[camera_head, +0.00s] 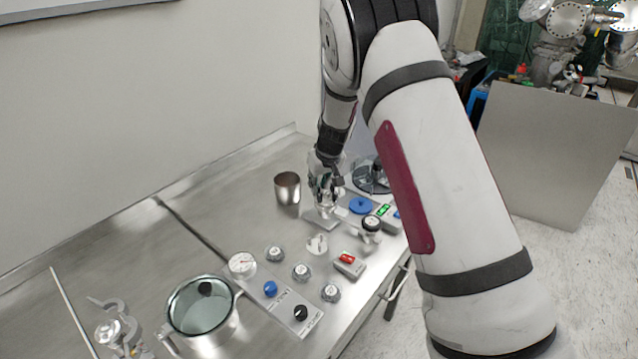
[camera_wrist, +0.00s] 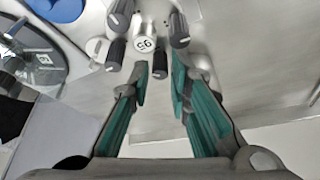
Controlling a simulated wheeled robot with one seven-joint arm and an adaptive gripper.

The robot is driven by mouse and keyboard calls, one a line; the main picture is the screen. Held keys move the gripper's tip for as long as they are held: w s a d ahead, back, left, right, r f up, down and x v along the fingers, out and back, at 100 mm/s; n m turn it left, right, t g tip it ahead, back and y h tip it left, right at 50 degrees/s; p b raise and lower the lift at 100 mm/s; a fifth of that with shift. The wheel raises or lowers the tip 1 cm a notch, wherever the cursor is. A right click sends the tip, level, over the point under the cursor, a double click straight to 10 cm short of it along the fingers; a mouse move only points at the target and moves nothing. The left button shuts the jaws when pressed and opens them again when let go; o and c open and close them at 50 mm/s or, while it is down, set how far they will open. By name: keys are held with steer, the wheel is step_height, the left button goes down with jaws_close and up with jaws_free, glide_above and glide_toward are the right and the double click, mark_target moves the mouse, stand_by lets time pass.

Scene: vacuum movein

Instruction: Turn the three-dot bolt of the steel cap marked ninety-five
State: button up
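The steel cap marked 95 (camera_wrist: 145,44) shows at the top middle of the wrist view. Dark-handled bolts stand around it: one at upper left (camera_wrist: 120,14), one at lower left (camera_wrist: 115,55), one at upper right (camera_wrist: 179,30) and one at lower right (camera_wrist: 160,62). The dots on them are too small to read. My gripper (camera_wrist: 161,66) is open, with teal finger pads apart. The lower-right bolt appears in the gap between the fingertips; I see no contact. In the head view my gripper (camera_head: 325,198) points down over the bench and largely hides the cap.
A steel cup (camera_head: 287,188) stands left of my gripper. Several knobs and a red switch (camera_head: 347,260) lie nearer. A glass-topped vessel (camera_head: 203,305) is at front left.

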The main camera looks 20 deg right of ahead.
jaws_close()
steer(key=shift+m, duration=0.4)
steer(key=shift+a+m+h, duration=0.15)
steer(key=shift+m+h, duration=0.35)
steer(key=shift+m, duration=0.4)
steer(key=shift+m+h, duration=0.6)
steer(key=shift+m, duration=1)
steer(key=shift+o, duration=1.3)
jaws_free()
